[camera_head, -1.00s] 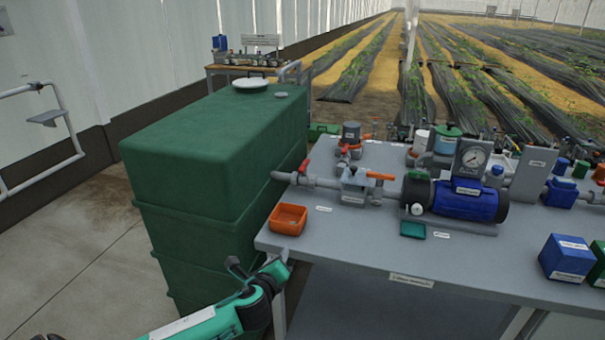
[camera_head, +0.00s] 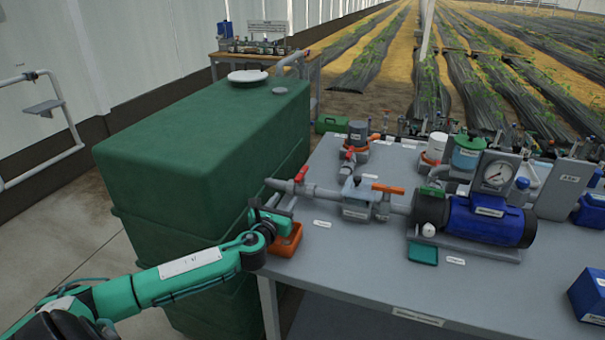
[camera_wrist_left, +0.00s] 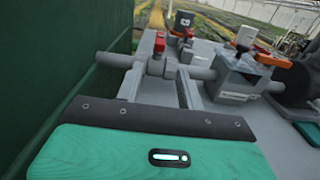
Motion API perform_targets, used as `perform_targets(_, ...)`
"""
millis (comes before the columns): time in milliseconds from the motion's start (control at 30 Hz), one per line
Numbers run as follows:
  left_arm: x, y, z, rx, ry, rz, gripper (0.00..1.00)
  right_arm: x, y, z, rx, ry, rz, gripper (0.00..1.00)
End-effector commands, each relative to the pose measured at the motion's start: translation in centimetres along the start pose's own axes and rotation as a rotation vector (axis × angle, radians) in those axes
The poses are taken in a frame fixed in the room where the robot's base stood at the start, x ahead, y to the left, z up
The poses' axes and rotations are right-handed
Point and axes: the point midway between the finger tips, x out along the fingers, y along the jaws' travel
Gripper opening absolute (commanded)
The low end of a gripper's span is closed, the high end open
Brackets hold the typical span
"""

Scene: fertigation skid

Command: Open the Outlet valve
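A valve with a red lever (camera_head: 302,173) sits on the grey pipe between the green tank (camera_head: 190,150) and the pump line. Its label is too small to read, so I cannot confirm it is the Outlet valve. The same red lever (camera_wrist_left: 159,43) stands upright ahead of my fingers in the left wrist view. My left gripper (camera_head: 277,201) is at the table's left edge, just short of the valve and lower in the picture. Its two grey fingers (camera_wrist_left: 159,88) are apart with nothing between them. My right gripper is not in view.
A filter body with an orange handle (camera_head: 387,189) and a blue pump (camera_head: 490,220) stand to the right. Another red-handled fitting (camera_head: 348,155) is farther back. The front of the table (camera_head: 350,260) is clear.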

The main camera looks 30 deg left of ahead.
Motion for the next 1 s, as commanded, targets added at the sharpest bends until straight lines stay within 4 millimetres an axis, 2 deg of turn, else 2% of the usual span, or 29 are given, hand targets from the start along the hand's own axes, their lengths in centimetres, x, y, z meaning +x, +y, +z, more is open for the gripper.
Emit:
perform_targets(167, 2.1, 0.0, 0.1, -0.002, -0.002, 0.002, 0.38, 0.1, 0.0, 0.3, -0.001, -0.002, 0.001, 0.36)
perform_targets(700, 11.1, -0.1, 0.1, -0.004, 0.000, 0.002, 0.38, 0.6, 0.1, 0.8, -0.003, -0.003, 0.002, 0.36)
perform_targets(1000, 13.3, 0.0, 0.0, -0.003, 0.000, 0.001, 0.38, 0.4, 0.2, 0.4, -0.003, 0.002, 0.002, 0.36)
